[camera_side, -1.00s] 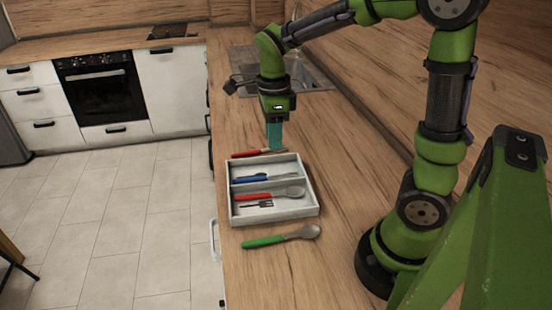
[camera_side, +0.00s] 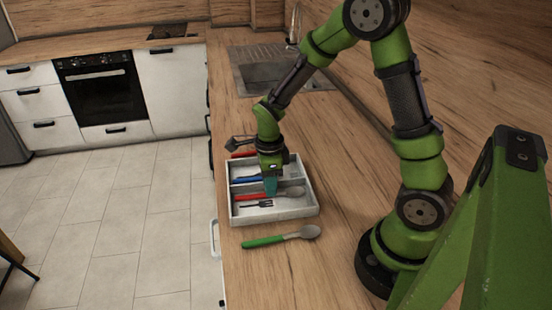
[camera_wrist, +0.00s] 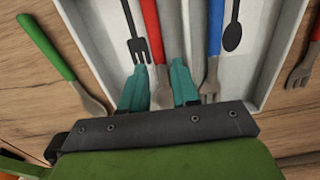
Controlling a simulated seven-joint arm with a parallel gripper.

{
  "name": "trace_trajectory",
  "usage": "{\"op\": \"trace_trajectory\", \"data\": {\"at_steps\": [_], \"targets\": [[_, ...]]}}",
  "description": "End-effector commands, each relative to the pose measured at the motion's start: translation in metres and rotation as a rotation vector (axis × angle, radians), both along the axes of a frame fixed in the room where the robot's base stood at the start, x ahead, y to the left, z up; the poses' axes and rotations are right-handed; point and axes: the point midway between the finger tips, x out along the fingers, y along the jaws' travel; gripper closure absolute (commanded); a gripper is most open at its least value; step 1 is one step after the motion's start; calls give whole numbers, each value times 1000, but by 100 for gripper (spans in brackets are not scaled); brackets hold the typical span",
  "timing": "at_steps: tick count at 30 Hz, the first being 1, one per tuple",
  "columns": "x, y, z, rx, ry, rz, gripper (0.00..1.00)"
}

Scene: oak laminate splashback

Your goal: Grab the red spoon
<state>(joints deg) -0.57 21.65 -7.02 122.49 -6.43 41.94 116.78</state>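The red spoon, with a red handle (camera_side: 250,197) and grey bowl, lies in the near compartment of the white tray (camera_side: 312,211). In the wrist view its red handle (camera_wrist: 151,28) runs up between my fingers, and its grey part lies between the fingertips. My gripper (camera_side: 270,188) is over the near compartment at the spoon. In the wrist view my gripper (camera_wrist: 160,82) is open, with one teal finger on each side of the spoon. Part of the spoon is hidden behind the gripper. I cannot tell whether the fingers touch it.
A small black fork (camera_wrist: 137,45) lies beside the red spoon. A blue-handled fork (camera_wrist: 214,35) and a black spoon (camera_wrist: 232,36) are across the divider (camera_wrist: 197,40). A green-handled spoon (camera_side: 265,241) and a red-handled fork (camera_wrist: 300,72) lie outside the tray on the wooden counter (camera_side: 320,265).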

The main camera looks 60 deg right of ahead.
Motion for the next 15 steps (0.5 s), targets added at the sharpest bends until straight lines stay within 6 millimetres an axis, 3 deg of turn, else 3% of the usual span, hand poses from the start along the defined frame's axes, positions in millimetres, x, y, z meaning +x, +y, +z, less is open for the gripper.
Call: {"op": "trace_trajectory", "data": {"at_steps": [4,12,15], "targets": [[0,-1,-18,-1,2,-1,70],[0,0,-21,-1,-1,0,70],[0,0,-21,-1,-1,0,84]]}}
